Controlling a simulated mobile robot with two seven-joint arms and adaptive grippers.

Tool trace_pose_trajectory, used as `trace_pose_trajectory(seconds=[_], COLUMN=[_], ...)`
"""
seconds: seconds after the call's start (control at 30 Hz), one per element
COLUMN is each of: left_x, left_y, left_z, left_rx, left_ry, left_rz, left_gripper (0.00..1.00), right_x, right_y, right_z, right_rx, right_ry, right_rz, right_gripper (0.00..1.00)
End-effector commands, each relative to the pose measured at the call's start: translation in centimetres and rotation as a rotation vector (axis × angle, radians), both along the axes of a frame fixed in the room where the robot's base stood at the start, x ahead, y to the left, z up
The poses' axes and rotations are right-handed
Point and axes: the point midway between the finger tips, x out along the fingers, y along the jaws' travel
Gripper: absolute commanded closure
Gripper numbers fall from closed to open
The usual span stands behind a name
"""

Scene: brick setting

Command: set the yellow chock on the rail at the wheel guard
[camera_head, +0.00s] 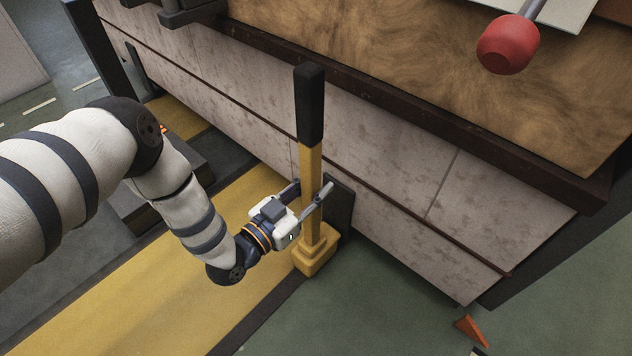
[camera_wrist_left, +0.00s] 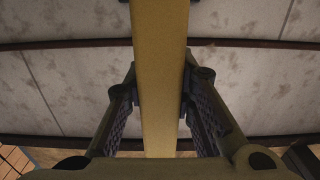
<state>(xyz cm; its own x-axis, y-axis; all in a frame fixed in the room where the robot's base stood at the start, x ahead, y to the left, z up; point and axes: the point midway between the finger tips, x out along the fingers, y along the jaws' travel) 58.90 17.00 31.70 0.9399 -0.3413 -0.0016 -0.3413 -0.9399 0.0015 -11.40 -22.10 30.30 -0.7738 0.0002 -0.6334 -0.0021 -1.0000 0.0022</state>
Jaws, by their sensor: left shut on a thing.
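The yellow chock (camera_head: 316,256) has a stepped block at its foot and a tall, upright yellow handle with a black top. My left gripper (camera_head: 309,202) is shut on the handle's lower part, just above the block. In the left wrist view the handle (camera_wrist_left: 160,40) runs between the two fingers (camera_wrist_left: 160,98). A dark upright plate (camera_head: 342,203), perhaps the wheel guard, stands behind the chock against the panelled side. I cannot tell whether the block touches the floor or the plate. No rail can be clearly told apart from the floor bands. My right gripper is out of view.
A yellow floor band (camera_head: 190,300) with dark edges runs along the panelled wall (camera_head: 400,195). A brown-topped deck (camera_head: 400,60) overhangs at the right, with a red knob (camera_head: 508,45) above it. An orange wedge (camera_head: 470,331) lies at the lower right. Green floor (camera_head: 390,310) is clear.

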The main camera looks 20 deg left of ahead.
Motion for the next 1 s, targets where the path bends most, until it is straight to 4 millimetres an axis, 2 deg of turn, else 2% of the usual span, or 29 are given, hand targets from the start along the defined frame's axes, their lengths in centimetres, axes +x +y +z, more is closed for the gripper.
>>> trace_pose_trajectory(seconds=[0.1, 0.37, 0.4, 0.47, 0.5, 0.73, 0.83, 1.0], left_x=[0.2, 0.2, 0.0, 0.0, 0.0, 0.0, 0.0, -4.0], left_y=[-0.1, 0.0, 0.0, 0.0, 0.0, 0.0, 0.0, 1.5], left_z=[0.6, 0.0, -0.3, -0.3, -0.3, -0.3, 0.6, 0.6], left_rx=[-0.004, -0.003, 0.000, 0.000, 0.000, 0.000, 0.000, 0.001], left_ry=[-0.014, -0.013, -0.002, -0.002, -0.002, -0.002, -0.004, 0.001], left_rz=[0.000, 0.001, 0.000, 0.000, 0.000, 0.000, 0.000, 0.001], left_gripper=[1.00, 1.00, 0.72, 0.58, 0.56, 0.56, 0.56, 0.56], right_x=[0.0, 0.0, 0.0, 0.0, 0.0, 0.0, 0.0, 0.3], right_y=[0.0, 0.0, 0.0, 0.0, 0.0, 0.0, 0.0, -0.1], right_z=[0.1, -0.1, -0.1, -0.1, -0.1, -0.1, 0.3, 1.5], right_rx=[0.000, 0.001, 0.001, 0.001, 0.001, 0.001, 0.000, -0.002], right_ry=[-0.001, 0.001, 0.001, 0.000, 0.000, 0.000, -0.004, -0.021], right_rz=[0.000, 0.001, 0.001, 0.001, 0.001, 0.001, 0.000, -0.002], right_gripper=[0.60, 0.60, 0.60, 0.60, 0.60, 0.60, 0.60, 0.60])
